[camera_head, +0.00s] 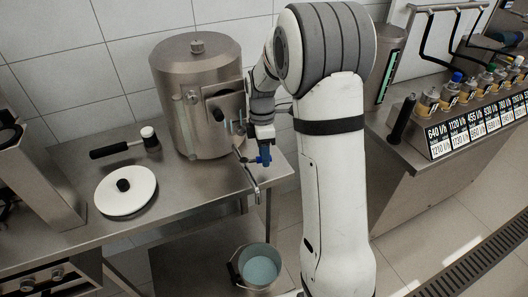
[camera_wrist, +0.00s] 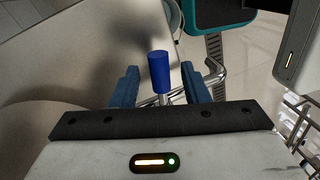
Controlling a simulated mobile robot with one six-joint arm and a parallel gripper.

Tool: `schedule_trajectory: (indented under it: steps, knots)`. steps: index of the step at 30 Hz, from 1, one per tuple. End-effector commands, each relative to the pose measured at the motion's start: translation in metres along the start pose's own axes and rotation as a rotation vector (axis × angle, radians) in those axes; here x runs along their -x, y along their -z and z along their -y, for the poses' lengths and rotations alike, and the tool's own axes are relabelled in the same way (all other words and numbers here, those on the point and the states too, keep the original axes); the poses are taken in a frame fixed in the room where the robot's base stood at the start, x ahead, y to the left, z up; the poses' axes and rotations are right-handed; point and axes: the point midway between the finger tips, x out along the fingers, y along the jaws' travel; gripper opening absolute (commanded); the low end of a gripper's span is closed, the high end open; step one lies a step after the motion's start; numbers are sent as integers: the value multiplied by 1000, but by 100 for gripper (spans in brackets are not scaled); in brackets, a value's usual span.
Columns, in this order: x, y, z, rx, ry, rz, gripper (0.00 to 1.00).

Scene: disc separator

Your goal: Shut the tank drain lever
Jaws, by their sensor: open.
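The tank (camera_head: 176,100) is a steel cylinder with a lid, standing on the steel bench. The drain lever (camera_head: 265,154) has a bright blue grip and sits by the drain pipe low on the tank's right side. In the wrist view the blue lever grip (camera_wrist: 159,72) shows upright in the gap between the fingers, with a metal stem below it. My gripper (camera_wrist: 160,84) is open, with one blue finger on each side of the lever and visible space at both sides. In the head view my wrist partly hides the tank's front fittings.
A bucket (camera_head: 238,272) with pale blue liquid stands below the drain spout (camera_head: 257,194). A white disc (camera_head: 126,190) with a black knob and a black-handled mallet (camera_head: 122,149) lie on the bench. A console (camera_head: 450,135) with labelled valves stands at right.

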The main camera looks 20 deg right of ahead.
Motion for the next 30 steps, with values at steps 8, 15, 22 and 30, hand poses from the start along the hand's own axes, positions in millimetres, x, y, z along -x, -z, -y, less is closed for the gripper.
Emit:
schedule_trajectory:
  steps: [8, 15, 22, 30]
  knots:
    - [9, 1, 0, 0, -1, -1, 41]
    - [49, 0, -1, 0, -3, -1, 41]
    - [75, 0, -1, 0, -1, 0, 41]
    - [78, 1, 0, 1, 1, 0, 41]
